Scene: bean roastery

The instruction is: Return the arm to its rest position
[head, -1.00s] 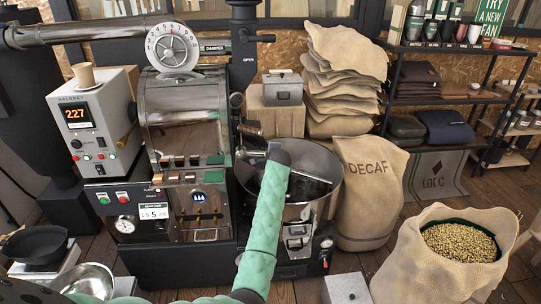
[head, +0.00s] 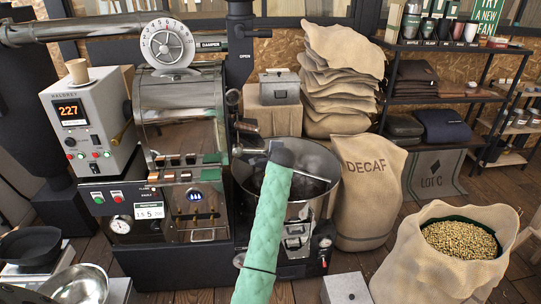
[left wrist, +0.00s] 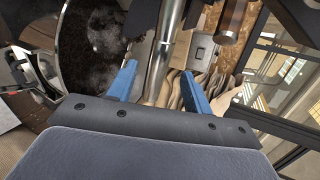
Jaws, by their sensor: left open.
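My left arm (head: 264,235), in a mint green sleeve, rises from the bottom middle of the head view. Its dark wrist end (head: 282,153) is over the roaster's round cooling bin (head: 318,165); the fingers are hidden there. In the left wrist view my left gripper (left wrist: 160,85) has its two blue fingers spread apart. A shiny metal tube shows between them, seemingly beyond, and nothing is visibly held. The round bin with dark contents (left wrist: 100,40) lies to the left of the fingers. My right gripper is not in view.
The roaster (head: 182,115) and its control box (head: 90,120) stand left of the arm. A DECAF sack (head: 367,190) stands close on the right. An open sack of pale beans (head: 415,260) is at front right. A metal bowl (head: 78,284) is at lower left.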

